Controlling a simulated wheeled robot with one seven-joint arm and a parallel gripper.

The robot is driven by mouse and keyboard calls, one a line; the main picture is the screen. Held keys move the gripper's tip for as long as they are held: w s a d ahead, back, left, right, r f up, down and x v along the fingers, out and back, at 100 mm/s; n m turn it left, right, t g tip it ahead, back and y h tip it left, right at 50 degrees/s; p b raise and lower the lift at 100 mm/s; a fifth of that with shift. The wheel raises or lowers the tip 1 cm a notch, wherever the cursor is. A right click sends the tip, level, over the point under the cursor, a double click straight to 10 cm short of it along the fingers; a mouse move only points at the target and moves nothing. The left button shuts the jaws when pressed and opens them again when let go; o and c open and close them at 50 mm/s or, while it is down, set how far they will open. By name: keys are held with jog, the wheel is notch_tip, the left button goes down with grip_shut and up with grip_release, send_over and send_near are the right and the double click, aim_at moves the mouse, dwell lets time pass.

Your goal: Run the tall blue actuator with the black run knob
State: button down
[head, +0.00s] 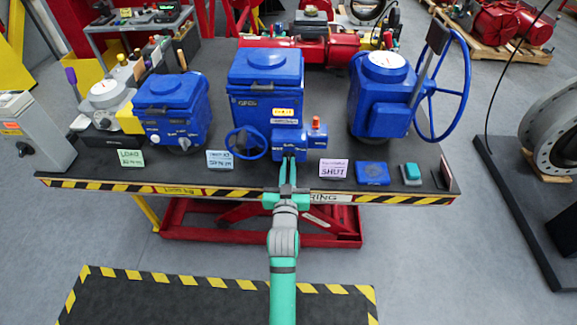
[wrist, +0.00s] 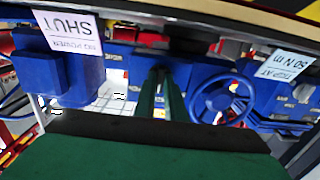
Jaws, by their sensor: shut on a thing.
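The tall blue actuator (head: 264,92) stands in the middle of the bench. A small blue handwheel (head: 247,142) and a box with a red-topped knob (head: 316,124) are on its lower front. My gripper (head: 288,162) reaches the front of that box with its fingers close together. The black run knob is hidden between the fingertips; their hold there fits that knob. In the wrist view, turned upside down, the fingers (wrist: 162,85) meet the blue front at a dark spot, with the handwheel (wrist: 222,99) to the right.
A lower blue actuator (head: 170,105) stands left, and one with a large handwheel (head: 384,95) right. Cards stand along the front: green (head: 131,157), blue (head: 220,159) and a purple SHUT card (head: 333,168). A blue block (head: 372,173) and teal-topped button (head: 411,173) lie right.

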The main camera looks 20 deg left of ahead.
dwell(0.3)
jog(key=c, duration=1.8)
grip_release()
jog(key=shift+f, duration=0.1)
jog(key=shift+d, duration=0.1)
jog(key=shift+s, duration=0.2)
jog(key=v, duration=1)
jog(key=shift+s+d, duration=0.1)
jog(key=shift+s, duration=0.2)
